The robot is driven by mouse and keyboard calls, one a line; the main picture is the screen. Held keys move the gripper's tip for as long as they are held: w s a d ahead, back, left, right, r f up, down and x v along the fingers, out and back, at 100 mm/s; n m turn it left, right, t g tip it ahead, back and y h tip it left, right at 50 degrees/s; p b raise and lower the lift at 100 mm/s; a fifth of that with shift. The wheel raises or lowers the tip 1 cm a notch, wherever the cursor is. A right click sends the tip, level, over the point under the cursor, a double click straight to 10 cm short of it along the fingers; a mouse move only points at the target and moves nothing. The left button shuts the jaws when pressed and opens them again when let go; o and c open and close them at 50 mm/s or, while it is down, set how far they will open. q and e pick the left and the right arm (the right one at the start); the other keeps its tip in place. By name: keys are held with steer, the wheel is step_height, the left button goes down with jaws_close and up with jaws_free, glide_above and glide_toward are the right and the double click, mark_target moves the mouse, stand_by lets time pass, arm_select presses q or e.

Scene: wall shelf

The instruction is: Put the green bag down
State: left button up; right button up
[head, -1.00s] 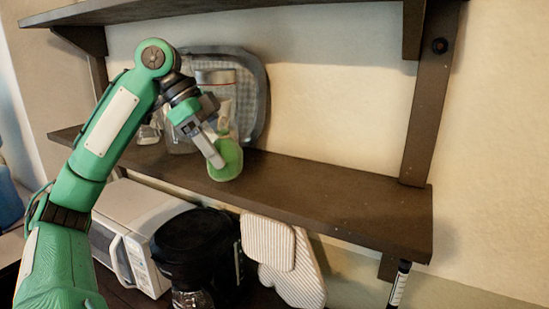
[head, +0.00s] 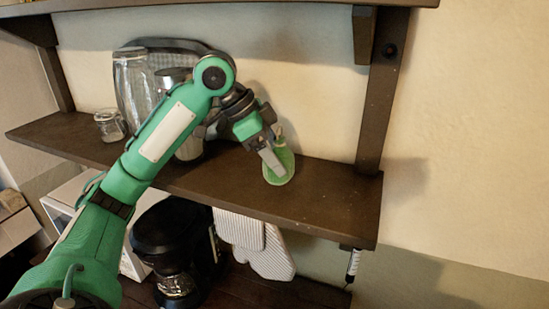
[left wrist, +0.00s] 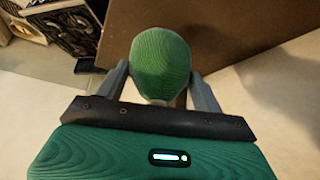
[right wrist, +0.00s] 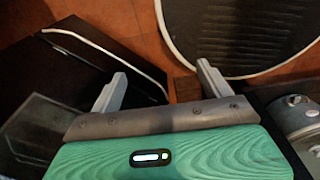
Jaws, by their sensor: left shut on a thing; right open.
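The green bag (head: 281,168) is at the right part of the wooden wall shelf (head: 325,200) in the head view. My left gripper (head: 275,160) is shut on it. The left wrist view shows the green bag (left wrist: 160,66) between the two fingers (left wrist: 160,88), with the brown shelf board beyond. Whether the bag's bottom touches the shelf I cannot tell. My right gripper (right wrist: 157,88) shows only in the right wrist view, open and empty, low over a reddish tiled floor.
Glass jars (head: 132,85) and a grey tray (head: 160,60) stand at the shelf's left. The shelf's right end is clear up to the bracket (head: 383,100). A coffee maker (head: 175,240) and striped oven mitts (head: 262,245) are below.

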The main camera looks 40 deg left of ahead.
arm_select(q)
step_height(320, 180, down, 2)
steer(key=shift+s+a+p, duration=0.1)
steer(key=shift+p, duration=0.4)
steer(key=shift+f, duration=0.75)
steer(key=o, duration=1.1)
steer(key=shift+f, duration=0.1)
steer(key=shift+a+r, duration=0.2)
steer(key=shift+r, duration=0.25)
steer(key=shift+b+v, duration=1.25)
steer(key=shift+v, duration=4.35)
